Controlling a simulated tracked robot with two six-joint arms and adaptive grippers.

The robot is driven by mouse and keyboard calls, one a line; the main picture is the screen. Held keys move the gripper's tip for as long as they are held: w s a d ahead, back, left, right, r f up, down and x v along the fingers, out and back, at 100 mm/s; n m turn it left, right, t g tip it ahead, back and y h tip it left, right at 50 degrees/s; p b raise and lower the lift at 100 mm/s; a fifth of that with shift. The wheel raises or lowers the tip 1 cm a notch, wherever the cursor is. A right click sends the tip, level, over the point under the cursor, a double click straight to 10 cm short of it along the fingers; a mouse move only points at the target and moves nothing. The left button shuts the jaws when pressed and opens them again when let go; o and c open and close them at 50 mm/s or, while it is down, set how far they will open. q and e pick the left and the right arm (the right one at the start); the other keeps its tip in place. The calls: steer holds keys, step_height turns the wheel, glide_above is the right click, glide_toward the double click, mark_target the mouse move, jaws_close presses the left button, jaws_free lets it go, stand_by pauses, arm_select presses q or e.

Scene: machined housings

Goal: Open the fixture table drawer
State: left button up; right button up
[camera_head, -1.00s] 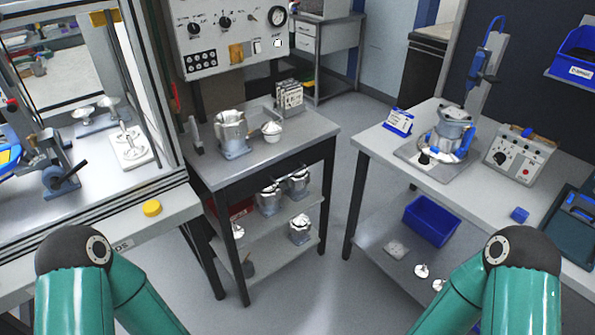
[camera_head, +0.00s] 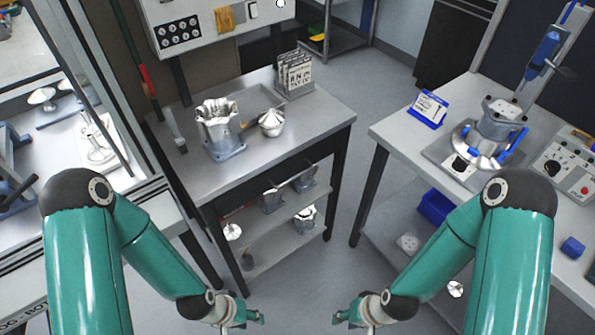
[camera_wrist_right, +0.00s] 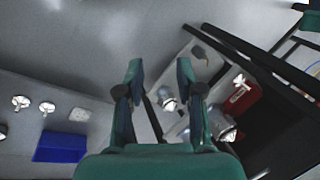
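The steel-topped table in the middle (camera_head: 255,150) has a dark band (camera_head: 262,172) under its front edge; I cannot make out a handle or whether this band is a drawer front. No drawer is seen pulled out. My left gripper (camera_head: 258,317) is at the bottom of the head view, in front of and below the table; its fingers are too small to judge. My right gripper (camera_head: 342,316) faces it across a gap. In the right wrist view its two fingers (camera_wrist_right: 160,72) are apart with nothing between them.
A machined housing (camera_head: 219,130), a smaller metal part (camera_head: 271,123) and a card rack (camera_head: 294,75) stand on the middle table. Metal parts sit on its lower shelf (camera_head: 285,237). The right table (camera_head: 392,128) carries a clamped housing (camera_head: 492,130). Grey floor lies between the tables.

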steer(key=shift+w+a, duration=0.1)
steer(key=shift+a, duration=0.05)
steer(key=m+t+y+b, duration=0.6)
steer(key=m+t+b, duration=0.3)
steer(key=t+b, duration=0.25)
glide_toward(294, 178)
steer(key=shift+h, duration=0.3)
steer(key=p+x, duration=0.2)
steer(key=x, duration=0.8)
steer(key=shift+w+a+f+p, duration=0.2)
steer(key=shift+w+p, duration=0.05)
steer(key=shift+p, duration=0.05)
steer(key=shift+c, duration=0.4)
jaws_close()
steer(key=shift+d, duration=0.1)
